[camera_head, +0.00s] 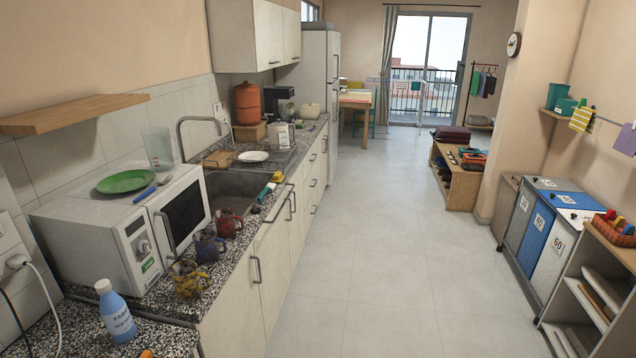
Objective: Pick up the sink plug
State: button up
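The sink (228,190) is a dark basin set in the speckled counter (250,228) at left, with a curved metal tap (183,140) behind it. I cannot make out a sink plug for certain. A small dark item (257,209) lies on the counter's front edge beside the sink, too small to identify. A green item (267,190) and a yellow sponge-like item (277,177) lie just beyond it. My gripper is not in view.
Several mugs (208,246) line the counter's front edge. A microwave (130,225) bears a green plate (126,181); a blue-white bottle (115,312) stands nearest. The tiled floor (390,240) is clear. Bins (530,225) and shelves (585,295) stand along the right.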

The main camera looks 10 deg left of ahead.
aim_at(256, 209)
jog(key=i+u, duration=0.15)
jog(key=i, duration=0.45)
jog(key=i+l+u, duration=0.2)
jog(key=i, duration=0.4)
jog(key=i+l+u, duration=0.15)
jog(key=i, duration=0.4)
jog(key=i+u, duration=0.45)
jog(key=i+l+u, duration=0.25)
jog(key=u, duration=0.25)
jog(key=i+l+u, duration=0.75)
jog(key=u, duration=0.2)
